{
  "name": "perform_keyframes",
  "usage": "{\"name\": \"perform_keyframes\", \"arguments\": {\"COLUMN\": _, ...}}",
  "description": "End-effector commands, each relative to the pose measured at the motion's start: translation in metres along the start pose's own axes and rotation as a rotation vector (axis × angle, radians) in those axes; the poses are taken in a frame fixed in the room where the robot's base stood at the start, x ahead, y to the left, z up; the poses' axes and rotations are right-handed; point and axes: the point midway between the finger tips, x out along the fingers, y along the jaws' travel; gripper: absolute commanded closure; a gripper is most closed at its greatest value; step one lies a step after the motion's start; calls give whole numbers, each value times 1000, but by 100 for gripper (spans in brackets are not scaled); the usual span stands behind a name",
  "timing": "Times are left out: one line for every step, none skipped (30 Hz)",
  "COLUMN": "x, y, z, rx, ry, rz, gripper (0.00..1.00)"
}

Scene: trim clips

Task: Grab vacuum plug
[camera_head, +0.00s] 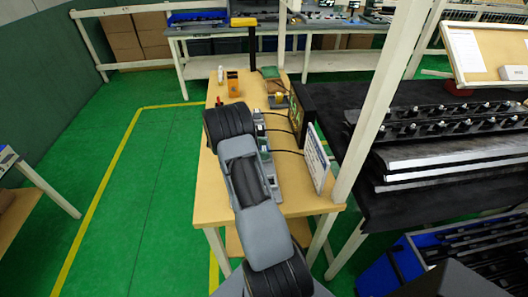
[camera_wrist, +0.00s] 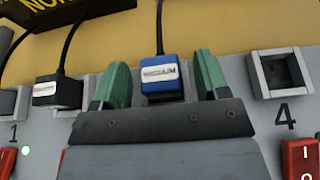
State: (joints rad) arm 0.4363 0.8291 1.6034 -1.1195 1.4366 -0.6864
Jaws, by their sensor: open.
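The vacuum plug (camera_wrist: 162,86) is a blue block with a white label reading VACUUM. In the wrist view it sits on a grey power strip (camera_wrist: 262,107), with a black cord (camera_wrist: 159,28) rising from its back. My gripper (camera_wrist: 161,77) is open, with one green finger on each side of the plug. A gap shows between the plug and each finger. The grey gripper body hides the strip just in front of the plug. In the head view my arm covers much of the strip, and the plug is too small to make out.
A black plug (camera_wrist: 57,91) with a white label stands left of the gripper. An empty socket (camera_wrist: 281,73) marked 4 is to the right. Red switches (camera_wrist: 301,158) line the strip's near side. A white sign (camera_head: 317,158) stands on the wooden table (camera_head: 213,205) beside a white post (camera_head: 378,110).

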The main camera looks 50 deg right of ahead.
Motion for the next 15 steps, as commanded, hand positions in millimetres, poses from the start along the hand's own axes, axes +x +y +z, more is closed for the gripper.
{"name": "perform_keyframes", "arguments": {"x": 5, "y": 0, "z": 1, "rx": -1, "ry": -1, "rz": -2, "gripper": 32}}
{"name": "perform_keyframes", "arguments": {"x": 7, "y": 0, "z": 1, "rx": -1, "ry": -1, "rz": -2, "gripper": 32}}
{"name": "perform_keyframes", "arguments": {"x": 9, "y": 0, "z": 1, "rx": -1, "ry": -1, "rz": -1, "gripper": 32}}
{"name": "perform_keyframes", "arguments": {"x": 10, "y": 0, "z": 0, "rx": -1, "ry": -1, "rz": -1, "gripper": 32}}
{"name": "perform_keyframes", "arguments": {"x": 11, "y": 0, "z": 0, "rx": -2, "ry": -1, "rz": 0, "gripper": 32}}
{"name": "perform_keyframes", "arguments": {"x": 12, "y": 0, "z": 0, "rx": -2, "ry": 0, "rz": 0, "gripper": 32}}
{"name": "perform_keyframes", "arguments": {"x": 12, "y": 0, "z": 0, "rx": -2, "ry": 0, "rz": 0, "gripper": 32}}
{"name": "perform_keyframes", "arguments": {"x": 12, "y": 0, "z": -1, "rx": -1, "ry": 0, "rz": 0, "gripper": 32}}
{"name": "perform_keyframes", "arguments": {"x": 12, "y": 0, "z": -1, "rx": -1, "ry": 0, "rz": 1, "gripper": 32}}
{"name": "perform_keyframes", "arguments": {"x": 12, "y": 0, "z": -1, "rx": -1, "ry": 0, "rz": 1, "gripper": 32}}
{"name": "perform_keyframes", "arguments": {"x": 12, "y": 0, "z": -1, "rx": -1, "ry": 0, "rz": 0, "gripper": 32}}
{"name": "perform_keyframes", "arguments": {"x": 12, "y": 0, "z": -1, "rx": -1, "ry": 0, "rz": 0, "gripper": 33}}
{"name": "perform_keyframes", "arguments": {"x": 12, "y": 0, "z": -1, "rx": -1, "ry": 0, "rz": 0, "gripper": 36}}
{"name": "perform_keyframes", "arguments": {"x": 12, "y": 0, "z": -1, "rx": -1, "ry": 0, "rz": 0, "gripper": 39}}
{"name": "perform_keyframes", "arguments": {"x": 12, "y": 0, "z": 0, "rx": -1, "ry": 0, "rz": 0, "gripper": 42}}
